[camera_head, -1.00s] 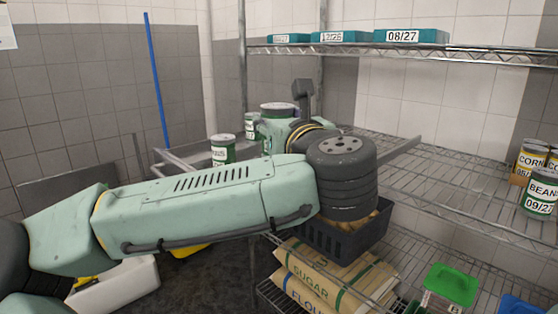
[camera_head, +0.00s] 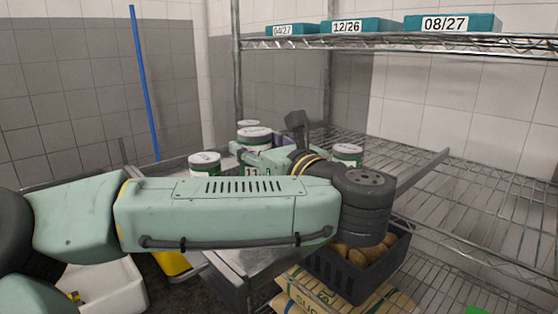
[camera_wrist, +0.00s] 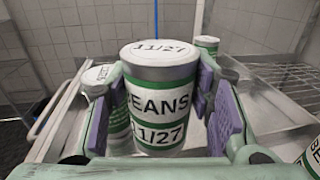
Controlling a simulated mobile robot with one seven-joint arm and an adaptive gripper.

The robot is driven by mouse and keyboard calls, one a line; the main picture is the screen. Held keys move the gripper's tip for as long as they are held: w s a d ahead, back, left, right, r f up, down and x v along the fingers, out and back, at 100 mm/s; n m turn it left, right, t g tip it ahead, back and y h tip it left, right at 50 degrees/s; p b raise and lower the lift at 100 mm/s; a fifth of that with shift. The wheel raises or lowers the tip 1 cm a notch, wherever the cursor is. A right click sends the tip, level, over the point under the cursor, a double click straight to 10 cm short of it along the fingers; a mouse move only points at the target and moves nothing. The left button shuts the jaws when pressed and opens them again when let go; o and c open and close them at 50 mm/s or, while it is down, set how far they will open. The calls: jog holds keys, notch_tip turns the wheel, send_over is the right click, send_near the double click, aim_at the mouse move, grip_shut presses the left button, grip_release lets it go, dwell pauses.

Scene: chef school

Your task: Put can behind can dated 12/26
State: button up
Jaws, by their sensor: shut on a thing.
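My gripper (camera_wrist: 160,112) is shut on a white and green can (camera_wrist: 158,88) marked BEANS 11/27, with purple pads on both sides of it. My arm hides the area below the held can.
A wire shelf (camera_head: 480,200) on the right has open room. A dark basket (camera_head: 372,272) of brown items sits below my wrist. Above, teal bins are labelled 04/27 (camera_head: 292,30), 12/26 (camera_head: 357,26) and 08/27 (camera_head: 452,22). A blue pole (camera_head: 145,85) leans at the left wall.

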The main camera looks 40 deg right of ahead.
jog(key=w+d+f+p, duration=0.1)
jog(key=w+d, duration=0.2)
jog(key=d, duration=0.1)
jog(key=w+d+f+p, duration=0.1)
jog(key=w+d+f, duration=0.1)
jog(key=d, duration=0.2)
jog(key=w+d+f+p, duration=0.1)
jog(key=w+d+p, duration=0.1)
jog(key=w+d, duration=0.1)
jog(key=shift+w+d+f, duration=0.35)
jog(key=shift+d, duration=0.05)
jog(key=shift+f, duration=0.2)
jog(key=shift+f, duration=0.15)
jog(key=o, duration=1.3)
jog(key=shift+c, duration=0.2)
